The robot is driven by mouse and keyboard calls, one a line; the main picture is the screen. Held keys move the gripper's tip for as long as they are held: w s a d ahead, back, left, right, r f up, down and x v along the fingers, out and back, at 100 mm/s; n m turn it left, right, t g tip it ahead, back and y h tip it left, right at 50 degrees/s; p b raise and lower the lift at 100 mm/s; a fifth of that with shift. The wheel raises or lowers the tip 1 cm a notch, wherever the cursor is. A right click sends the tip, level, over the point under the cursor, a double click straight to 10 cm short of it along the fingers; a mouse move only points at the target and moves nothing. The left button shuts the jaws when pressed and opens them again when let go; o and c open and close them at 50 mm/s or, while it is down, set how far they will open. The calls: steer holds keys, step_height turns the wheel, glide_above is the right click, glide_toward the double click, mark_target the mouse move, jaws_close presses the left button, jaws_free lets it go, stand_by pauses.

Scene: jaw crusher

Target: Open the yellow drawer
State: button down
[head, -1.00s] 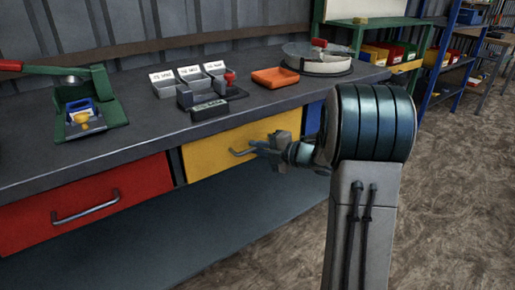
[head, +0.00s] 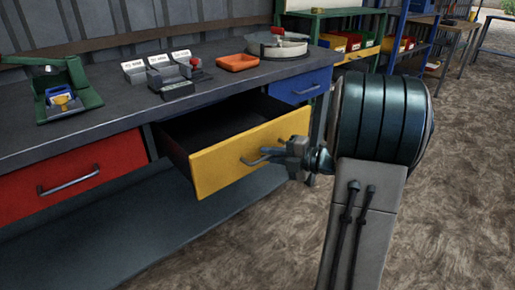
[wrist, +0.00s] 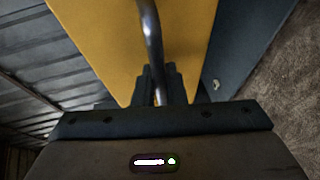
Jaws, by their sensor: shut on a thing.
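The yellow drawer (head: 245,153) stands pulled well out of the bench, and its dark inside shows from above. Its front also fills the upper middle of the wrist view (wrist: 100,35). My gripper (head: 292,153) is at the drawer's front, shut on the metal bar handle (head: 254,160). In the wrist view the handle (wrist: 150,30) runs down between the fingers of my gripper (wrist: 160,85).
A red drawer (head: 70,180) at left and a blue drawer (head: 300,86) at right are shut. On the bench (head: 100,125) are a green press (head: 68,90), labelled boxes (head: 160,70), an orange tray (head: 238,62) and a round pan (head: 277,45). Open floor lies in front.

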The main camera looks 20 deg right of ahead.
steer(key=shift+s+d, duration=0.3)
steer(key=shift+s, duration=0.55)
steer(key=shift+s+d, duration=0.3)
steer(key=shift+s, duration=0.5)
steer(key=c, duration=1.5)
jaws_free()
steer(key=shift+d, duration=0.1)
steer(key=p+v, duration=0.2)
steer(key=v, duration=1.1)
steer(key=shift+s+d+p, duration=0.2)
steer(key=shift+s+p, duration=0.1)
steer(key=shift+p, duration=0.1)
steer(key=shift+r, duration=0.2)
